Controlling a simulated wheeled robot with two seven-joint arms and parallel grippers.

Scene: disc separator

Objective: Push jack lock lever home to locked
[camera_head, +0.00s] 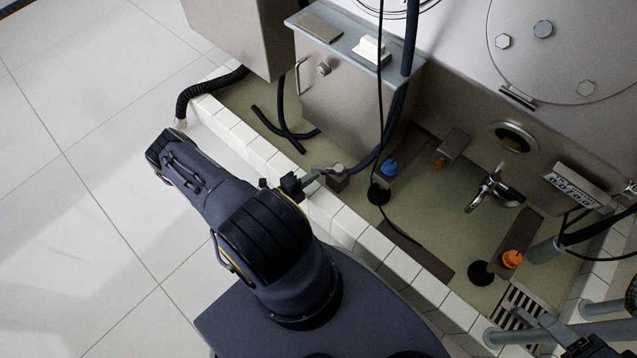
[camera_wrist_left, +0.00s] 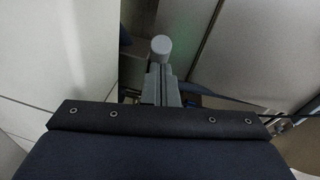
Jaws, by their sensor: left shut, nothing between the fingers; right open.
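A small lever with a round grey knob (camera_head: 338,169) stands on a dark block (camera_head: 338,184) just inside the tiled kerb; I take it for the jack lock lever. In the left wrist view, the pale grey knob (camera_wrist_left: 161,45) is straight ahead of the fingertips. My left gripper (camera_head: 318,174) reaches over the kerb, shut and empty, its tips at or very near the knob; contact cannot be told. Its fingers (camera_wrist_left: 161,75) are together in the wrist view. My right gripper (camera_head: 572,338) is open at the lower right, partly cut off. The lever's lower part is mostly hidden.
The white tiled kerb (camera_head: 252,150) runs under my left wrist. A steel cabinet (camera_head: 335,100) stands behind the lever, with dark hoses (camera_head: 283,130) beside it.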

